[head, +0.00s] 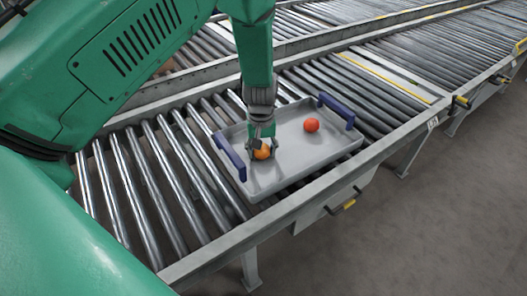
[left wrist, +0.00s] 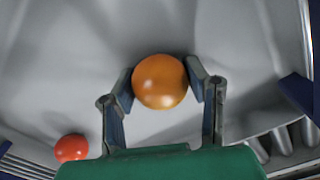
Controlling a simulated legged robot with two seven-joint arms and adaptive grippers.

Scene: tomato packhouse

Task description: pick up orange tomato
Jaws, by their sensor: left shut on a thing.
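The orange tomato (head: 262,153) is at the left part of the grey tray, low between the fingers of my left gripper (head: 261,147). In the left wrist view the orange tomato (left wrist: 160,81) sits between the two fingertips of my left gripper (left wrist: 161,80), which touch it on both sides. The gripper is shut on it. I cannot tell whether the tomato still touches the tray floor. A red tomato (head: 311,125) lies apart in the tray, and also shows in the left wrist view (left wrist: 71,149). My right gripper is not in view.
The grey tray (head: 290,172) has blue handles at its left (head: 230,157) and right (head: 337,110) ends. It rests on a roller conveyor (head: 150,190) with a metal side rail (head: 330,182). More conveyors run behind. Bare floor (head: 440,220) lies at the right front.

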